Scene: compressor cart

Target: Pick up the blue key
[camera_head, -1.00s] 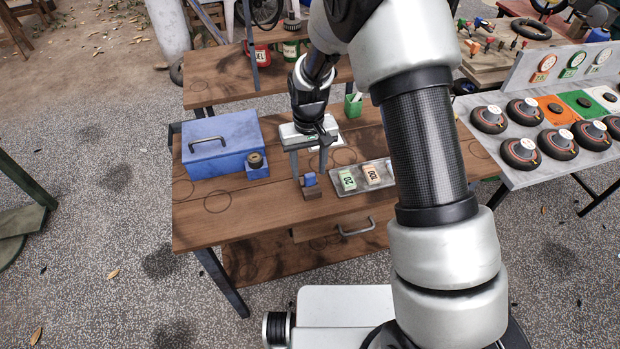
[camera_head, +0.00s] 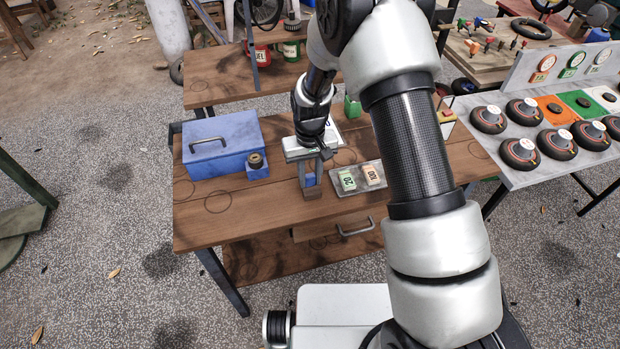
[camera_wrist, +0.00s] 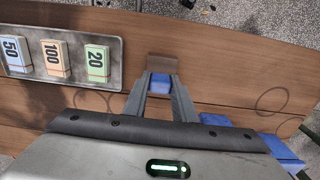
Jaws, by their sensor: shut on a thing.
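The blue key (camera_head: 310,180) is a small blue piece at a brown wooden block (camera_head: 312,194) near the front of the wooden table. My gripper (camera_head: 311,184) points down over it with a finger on each side, shut on the key. In the wrist view the blue key (camera_wrist: 160,84) shows between the two fingertips (camera_wrist: 160,79), with the brown block (camera_wrist: 162,64) just beyond. The fingers partly hide the key, and I cannot tell whether it is clear of the block.
A grey tray (camera_head: 352,190) with number cards lies close right of my gripper. The table's front left is clear.

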